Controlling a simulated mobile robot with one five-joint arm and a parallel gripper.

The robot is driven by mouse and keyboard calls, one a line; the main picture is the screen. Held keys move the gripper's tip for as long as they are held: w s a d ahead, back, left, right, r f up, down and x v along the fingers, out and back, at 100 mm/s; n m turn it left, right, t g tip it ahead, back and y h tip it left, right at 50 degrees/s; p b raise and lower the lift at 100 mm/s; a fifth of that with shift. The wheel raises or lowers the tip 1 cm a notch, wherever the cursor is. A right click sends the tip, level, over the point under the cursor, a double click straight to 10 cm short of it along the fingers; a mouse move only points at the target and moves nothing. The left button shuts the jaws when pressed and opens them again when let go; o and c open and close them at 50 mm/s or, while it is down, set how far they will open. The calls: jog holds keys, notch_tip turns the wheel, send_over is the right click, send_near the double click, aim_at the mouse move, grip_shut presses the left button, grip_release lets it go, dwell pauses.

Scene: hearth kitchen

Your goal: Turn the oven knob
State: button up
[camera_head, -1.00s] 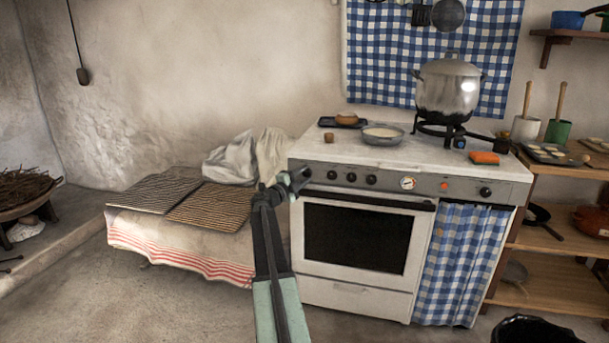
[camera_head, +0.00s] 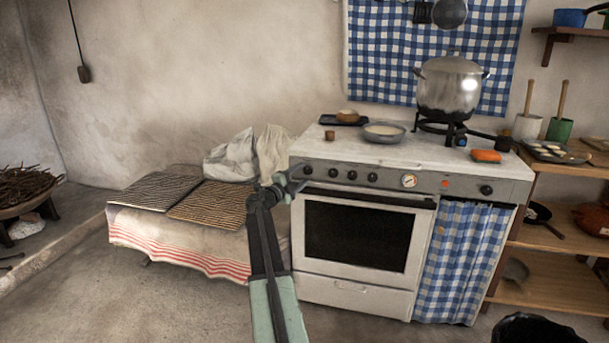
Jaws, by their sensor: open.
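The white oven (camera_head: 310,272) stands right of centre, with a dark glass door and a grey control panel (camera_head: 455,187). A further dark knob (camera_head: 486,190) is at the panel's right end, past a round dial (camera_head: 409,181). My gripper (camera_head: 298,181) is open and empty, in front of the panel's left end beside the leftmost knob (camera_head: 308,170). I cannot tell whether it touches the knob.
A cloth-covered bench with racks (camera_head: 213,204) is left of the oven. Wooden shelves (camera_head: 553,241) stand right.

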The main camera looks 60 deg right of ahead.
jog(key=a, duration=0.5)
jog(key=shift+w+a+f, duration=0.15)
jog(key=shift+w+f, duration=0.05)
jog(key=shift+f, duration=0.05)
